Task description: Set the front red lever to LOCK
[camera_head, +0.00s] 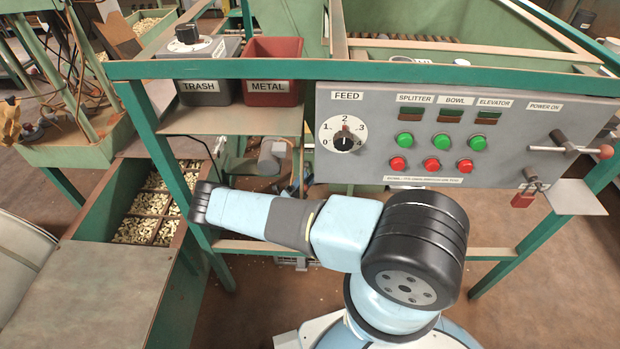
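A lever with a red knob (605,152) is at the right end of the grey control panel (375,110). Its metal handle lies roughly horizontal, and the knob sticks out past the panel's right edge. The panel has a "POWER ON" label above this lever. I can read no LOCK mark. A red padlock-like piece (523,199) hangs below the lever on a small metal fitting. I cannot tell whether another red lever is hidden. My arm crosses the lower middle and reaches left, away from the lever. I cannot make out my gripper's fingers.
The panel has a FEED dial (344,142), green buttons and red buttons (432,165). A grey TRASH bin (205,85) and a red METAL bin (271,75) stand to its left. A small shelf (575,198) juts out under the lever. Open floor lies at lower right.

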